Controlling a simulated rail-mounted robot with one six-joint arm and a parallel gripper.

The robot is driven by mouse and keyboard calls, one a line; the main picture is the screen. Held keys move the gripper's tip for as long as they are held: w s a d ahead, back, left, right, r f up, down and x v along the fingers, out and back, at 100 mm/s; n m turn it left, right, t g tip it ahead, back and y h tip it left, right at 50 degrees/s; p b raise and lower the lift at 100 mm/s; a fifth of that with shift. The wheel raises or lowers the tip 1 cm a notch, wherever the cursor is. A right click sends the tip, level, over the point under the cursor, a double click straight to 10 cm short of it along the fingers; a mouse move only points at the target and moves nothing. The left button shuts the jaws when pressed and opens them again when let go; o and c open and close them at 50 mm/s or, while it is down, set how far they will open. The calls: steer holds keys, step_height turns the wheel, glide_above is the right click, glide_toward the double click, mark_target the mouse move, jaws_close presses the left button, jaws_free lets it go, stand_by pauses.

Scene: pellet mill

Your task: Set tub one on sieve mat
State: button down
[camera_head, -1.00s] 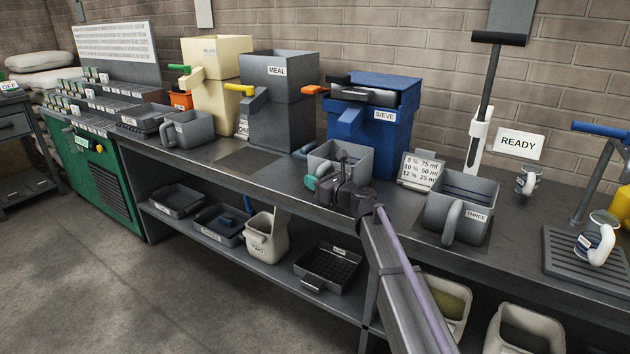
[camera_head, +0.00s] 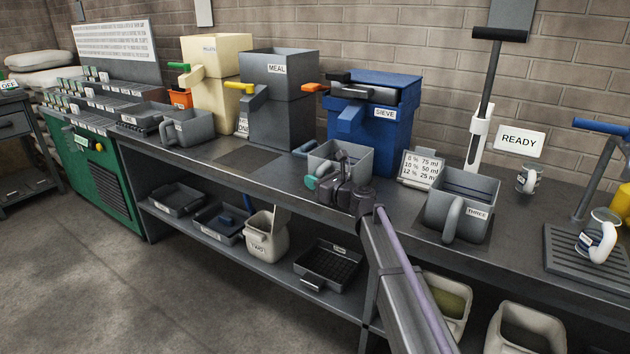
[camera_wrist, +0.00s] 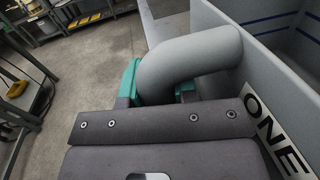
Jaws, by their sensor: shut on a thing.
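Tub one (camera_head: 350,157) is a grey open tub in front of the blue sieve (camera_head: 372,115), below its spout. In the wrist view its wall (camera_wrist: 270,55) bears the label ONE, and blue lines run inside it. My gripper (camera_head: 312,183) is shut on the tub's thick curved handle; teal finger pads show on both sides of the handle in the wrist view (camera_wrist: 160,92). The tub looks upright. I cannot tell whether its base touches the bench or hangs just above it. The sieve mat is not visible; the tub and my arm cover that spot.
Another grey tub (camera_head: 188,128) is farther left. The bench front (camera_head: 215,170) is clear.

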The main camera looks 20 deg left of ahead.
steer(key=shift+f, duration=0.2)
jaws_free()
stand_by(0.7)
steer(key=shift+s+d, duration=0.1)
stand_by(0.3)
steer(key=v, duration=0.8)
steer(key=shift+d, duration=0.35)
stand_by(0.6)
steer(key=shift+s, duration=0.15)
